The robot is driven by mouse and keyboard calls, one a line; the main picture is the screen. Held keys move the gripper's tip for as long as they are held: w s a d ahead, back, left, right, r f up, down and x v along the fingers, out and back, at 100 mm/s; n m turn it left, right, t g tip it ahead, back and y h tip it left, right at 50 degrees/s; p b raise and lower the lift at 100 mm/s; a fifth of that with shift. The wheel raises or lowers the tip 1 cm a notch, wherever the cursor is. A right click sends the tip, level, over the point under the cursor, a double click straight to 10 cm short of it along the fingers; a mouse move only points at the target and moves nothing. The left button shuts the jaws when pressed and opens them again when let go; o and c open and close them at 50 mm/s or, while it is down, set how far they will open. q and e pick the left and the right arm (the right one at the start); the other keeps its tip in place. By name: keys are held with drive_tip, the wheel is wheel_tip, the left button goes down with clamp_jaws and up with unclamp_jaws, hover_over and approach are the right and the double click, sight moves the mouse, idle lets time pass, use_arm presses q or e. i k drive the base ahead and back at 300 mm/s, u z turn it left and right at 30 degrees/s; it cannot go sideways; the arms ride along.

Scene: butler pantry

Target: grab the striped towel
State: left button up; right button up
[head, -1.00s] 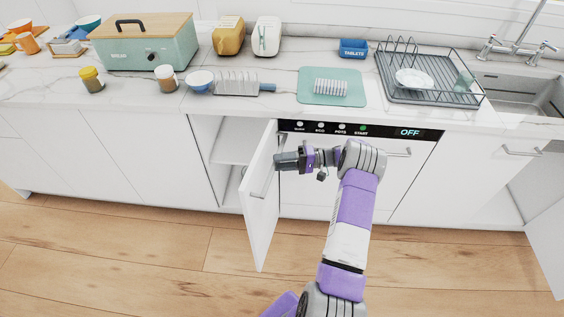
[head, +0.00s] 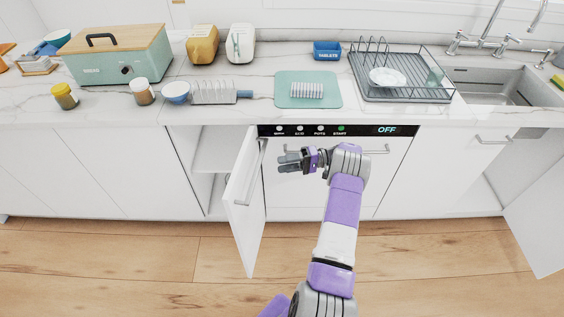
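I see nothing that is clearly a striped towel. A small white ribbed item (head: 307,91) lies on the teal mat (head: 333,99) on the counter; I cannot tell whether it is cloth. My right gripper (head: 285,162) is in front of the dishwasher, below the counter edge, with its fingers pointing left. The fingers look slightly apart, with nothing visible between them. It is just right of the open cabinet door (head: 243,210) and appears clear of its handle. My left gripper is not in view.
The cabinet door stands out into the room, and another open door (head: 540,220) is at the right. The counter holds a dish rack (head: 405,95), a blue tub (head: 327,51), a toast rack (head: 215,93) and jars. The wooden floor at the left is clear.

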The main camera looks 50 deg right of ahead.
sight(311, 90)
drive_tip(key=k, duration=1)
